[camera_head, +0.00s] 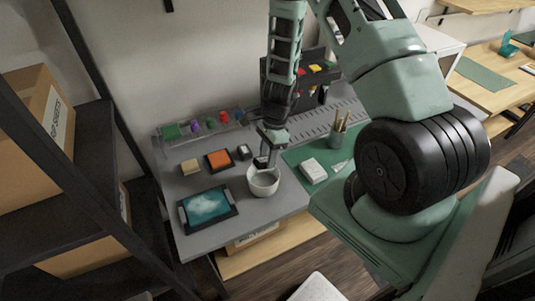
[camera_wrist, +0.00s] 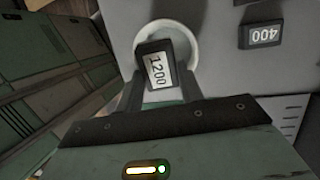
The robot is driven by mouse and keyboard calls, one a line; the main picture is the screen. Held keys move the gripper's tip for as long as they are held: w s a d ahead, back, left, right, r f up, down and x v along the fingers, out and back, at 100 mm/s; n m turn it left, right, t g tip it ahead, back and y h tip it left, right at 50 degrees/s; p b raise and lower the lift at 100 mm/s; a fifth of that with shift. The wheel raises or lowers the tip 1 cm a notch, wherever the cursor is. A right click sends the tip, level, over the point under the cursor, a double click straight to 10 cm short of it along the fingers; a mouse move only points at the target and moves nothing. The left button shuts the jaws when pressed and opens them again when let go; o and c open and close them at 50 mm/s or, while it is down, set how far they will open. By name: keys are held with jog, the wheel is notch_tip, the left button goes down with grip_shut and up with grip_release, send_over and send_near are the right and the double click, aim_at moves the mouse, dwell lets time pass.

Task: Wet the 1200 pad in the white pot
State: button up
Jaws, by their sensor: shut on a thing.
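The 1200 pad (camera_wrist: 159,68) is a dark block with a white "1200" label, held between the fingers of my gripper (camera_wrist: 157,85) in the wrist view. Behind it, the white pot (camera_wrist: 193,45) shows as a round pale rim, partly hidden by the pad. In the head view the white pot (camera_head: 263,186) stands on the grey table, and my gripper (camera_head: 266,158) is just above its back rim. The dark pad (camera_head: 261,162) shows small at the fingertips. I cannot tell whether the pad touches the pot or any water.
The 400 pad (camera_wrist: 263,35) lies beside the pot.

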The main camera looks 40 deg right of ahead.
jog(key=shift+f+b, duration=1.95)
jog(key=shift+f, duration=0.85)
jog(key=shift+r+p, duration=3.05)
jog(key=shift+r, duration=0.5)
notch_tip(320, 180, up, 4)
jog(key=p, duration=0.3)
jog(key=shift+r, duration=0.1)
